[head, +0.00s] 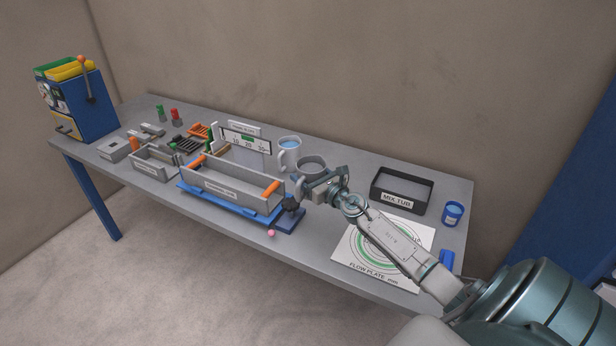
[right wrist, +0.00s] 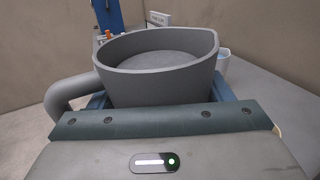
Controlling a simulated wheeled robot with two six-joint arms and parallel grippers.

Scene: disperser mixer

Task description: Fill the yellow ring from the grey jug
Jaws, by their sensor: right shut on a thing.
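The grey jug (head: 311,162) is upright near the middle of the table in the head view. It fills the middle of the right wrist view (right wrist: 160,88), with its handle to the left and a flat grey surface inside. My right gripper (head: 318,181) is shut on the jug's near side. I cannot make out a yellow ring in either view. The white flow plate (head: 346,264) with printed green circles lies at the front right, and my right arm hides part of it. My left gripper is not in view.
A white jug with blue contents (head: 290,152) stands close beside the grey jug. The black mix tub (head: 428,188) and a blue cup (head: 452,213) are at the right. A grey trough (head: 232,189) on a blue base stands left. A blue machine (head: 83,110) is far left.

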